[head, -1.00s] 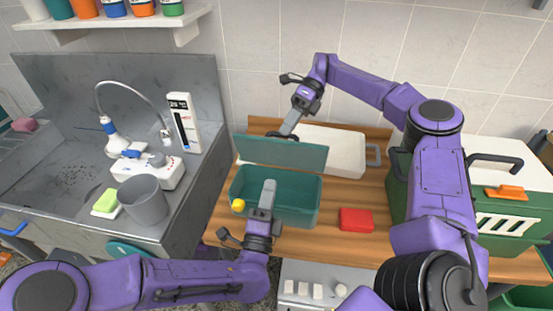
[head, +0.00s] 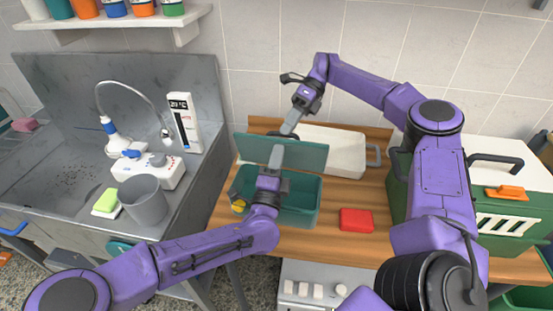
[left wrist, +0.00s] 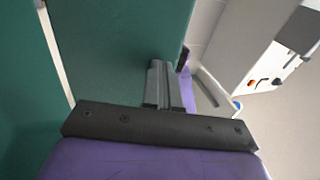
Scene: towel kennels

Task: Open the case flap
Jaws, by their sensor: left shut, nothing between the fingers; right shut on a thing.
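The teal case (head: 302,195) stands open on the wooden counter, its flap (head: 308,154) raised along the back. My left gripper (head: 276,156) is shut and empty. It reaches over the case, its tips in front of the flap; I cannot tell if they touch it. In the left wrist view my left fingers (left wrist: 165,85) point along a large teal surface (left wrist: 115,50). My right gripper (head: 287,128) comes from behind and is shut at the flap's upper edge, beside a dark handle-like part (head: 274,135). Its tips are partly hidden.
A white tray (head: 345,165) lies behind the case on the right. A red block (head: 356,220) lies right of the case. A yellow thing (head: 238,207) shows at its left corner. A grey cup (head: 143,201) and green sponge (head: 107,203) stand left. A green crate (head: 515,245) is at right.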

